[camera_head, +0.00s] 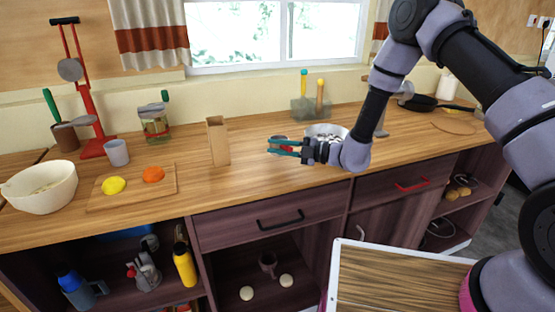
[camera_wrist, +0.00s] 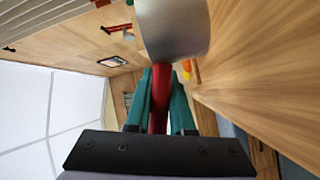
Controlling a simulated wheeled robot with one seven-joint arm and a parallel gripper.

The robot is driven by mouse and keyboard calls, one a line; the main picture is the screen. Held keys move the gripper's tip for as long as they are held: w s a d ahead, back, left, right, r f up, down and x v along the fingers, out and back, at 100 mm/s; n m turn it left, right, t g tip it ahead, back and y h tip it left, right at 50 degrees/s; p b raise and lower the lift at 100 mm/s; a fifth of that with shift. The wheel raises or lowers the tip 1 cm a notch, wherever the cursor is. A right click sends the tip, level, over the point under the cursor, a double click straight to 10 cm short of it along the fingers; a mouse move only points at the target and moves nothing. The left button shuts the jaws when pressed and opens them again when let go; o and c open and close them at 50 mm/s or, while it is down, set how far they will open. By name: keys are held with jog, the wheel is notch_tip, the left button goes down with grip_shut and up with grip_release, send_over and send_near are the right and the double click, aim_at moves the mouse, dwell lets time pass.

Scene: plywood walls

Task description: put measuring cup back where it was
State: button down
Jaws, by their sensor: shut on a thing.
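My gripper (camera_head: 271,146) is above the wooden counter (camera_head: 250,180), near its middle, with its teal fingers pointing left. In the wrist view my gripper (camera_wrist: 160,75) is shut on the red handle of the measuring cup (camera_wrist: 173,28). The cup is a metal bowl shape sticking out past the fingertips. In the head view the measuring cup (camera_head: 279,139) is small and partly hidden by the fingers. I cannot tell its height above the counter.
A cardboard-coloured upright box (camera_head: 217,142) stands left of my gripper. A white bowl (camera_head: 327,131) is behind it. A clear utensil holder (camera_head: 311,108) stands near the window. A red stand (camera_head: 91,110), glass jar (camera_head: 155,127) and grey cup (camera_head: 117,152) are at left.

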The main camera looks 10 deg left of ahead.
jog(key=shift+f, duration=2.1)
jog(key=shift+f, duration=0.1)
jog(key=c, duration=0.8)
grip_release()
jog(key=d, duration=1.2)
